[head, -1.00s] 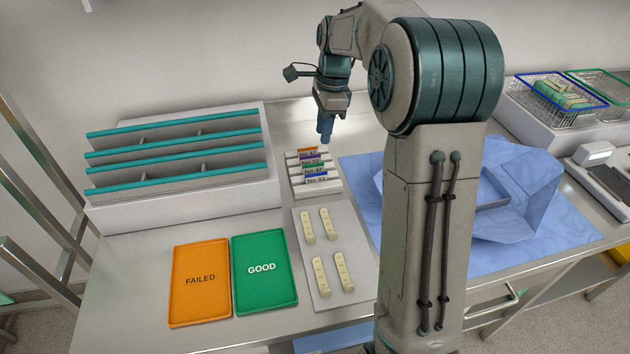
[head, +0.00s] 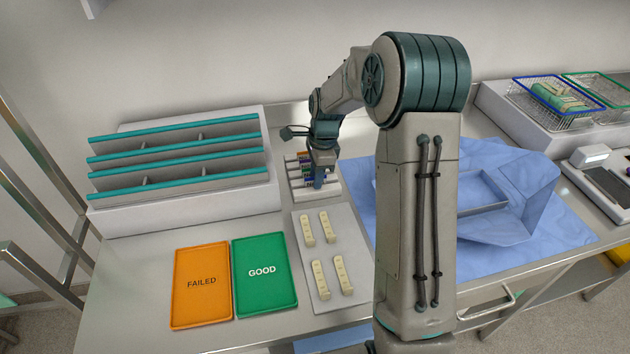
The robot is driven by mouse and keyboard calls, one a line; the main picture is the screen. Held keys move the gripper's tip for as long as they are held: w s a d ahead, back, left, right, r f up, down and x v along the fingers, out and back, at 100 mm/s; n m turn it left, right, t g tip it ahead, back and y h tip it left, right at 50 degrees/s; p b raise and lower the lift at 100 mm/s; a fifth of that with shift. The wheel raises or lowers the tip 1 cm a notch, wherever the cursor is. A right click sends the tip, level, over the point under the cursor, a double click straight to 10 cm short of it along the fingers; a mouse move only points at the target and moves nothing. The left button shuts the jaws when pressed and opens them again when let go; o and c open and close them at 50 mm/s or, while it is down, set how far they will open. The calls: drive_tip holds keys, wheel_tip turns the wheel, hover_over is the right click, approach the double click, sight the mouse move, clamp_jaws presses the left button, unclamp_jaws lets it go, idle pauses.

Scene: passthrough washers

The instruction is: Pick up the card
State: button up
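Several small cards (head: 307,171) with coloured tops stand in the slots of a white stepped holder (head: 302,193) in the head view. In the now frame my gripper covers most of them, so their labels cannot be read.
An orange FAILED tray (head: 201,309) and a green GOOD tray (head: 265,300) lie in front. A grey board (head: 349,252) carries several cream strips. A teal-edged rack (head: 178,205) stands left. Blue wrap (head: 533,176) covers the table right, with wire baskets (head: 548,121) behind.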

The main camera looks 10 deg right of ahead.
drive_tip(key=shift+f, duration=0.15)
drive_tip(key=shift+c, duration=0.3)
clamp_jaws()
